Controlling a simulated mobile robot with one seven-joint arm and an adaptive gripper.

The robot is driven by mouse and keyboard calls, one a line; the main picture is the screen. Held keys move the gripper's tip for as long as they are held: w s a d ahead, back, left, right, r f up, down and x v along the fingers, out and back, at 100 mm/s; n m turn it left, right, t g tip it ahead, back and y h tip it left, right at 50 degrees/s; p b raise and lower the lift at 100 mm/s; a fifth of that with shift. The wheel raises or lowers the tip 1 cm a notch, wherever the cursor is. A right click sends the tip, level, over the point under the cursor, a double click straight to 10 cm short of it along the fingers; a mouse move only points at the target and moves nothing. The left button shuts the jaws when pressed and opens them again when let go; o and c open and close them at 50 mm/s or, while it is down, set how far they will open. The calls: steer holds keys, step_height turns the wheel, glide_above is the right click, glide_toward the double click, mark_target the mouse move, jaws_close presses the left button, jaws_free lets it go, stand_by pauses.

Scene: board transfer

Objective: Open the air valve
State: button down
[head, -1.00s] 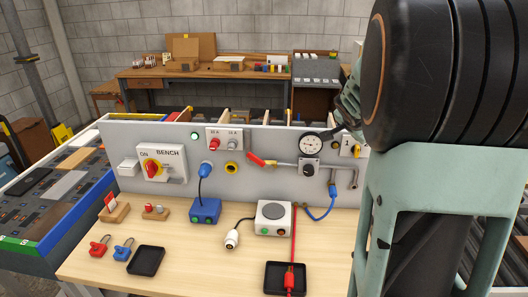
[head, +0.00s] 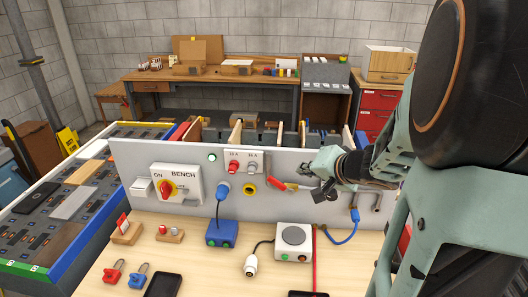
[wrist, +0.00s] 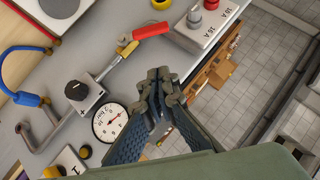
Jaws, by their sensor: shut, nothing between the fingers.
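The air valve's red lever handle (head: 277,186) sits on the front of the grey panel, at the left end of a metal pipe. In the wrist view, the red handle (wrist: 151,31) points right and slightly up from a brass valve body (wrist: 127,47). My gripper (head: 305,168) is in front of the panel's upper part, right of the handle and a little above it in the picture. In the wrist view, my gripper (wrist: 158,80) is shut and empty, its tips below the handle and apart from it. In the head view, my gripper and arm hide the gauge.
A round pressure gauge (wrist: 110,122) is close left of my fingers in the wrist view. A black regulator knob (wrist: 76,90) is on the pipe. A blue hose (head: 345,236) hangs from the pipework. Left are a yellow ring socket (head: 249,188) and a red rotary switch (head: 167,188).

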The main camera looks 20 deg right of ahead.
steer(key=b, duration=0.3)
glide_above(277, 183)
steer(key=s+d, duration=0.3)
steer(key=d, duration=0.1)
step_height(277, 183, down, 5)
steer(key=a+f+b, duration=0.1)
steer(key=w+a+f+b, duration=0.1)
steer(key=shift+w+a+f, duration=0.15)
steer(key=shift+a+f, duration=0.15)
steer(key=shift+a, duration=0.05)
steer(key=shift+w+a, duration=0.1)
steer(key=shift+a, duration=0.1)
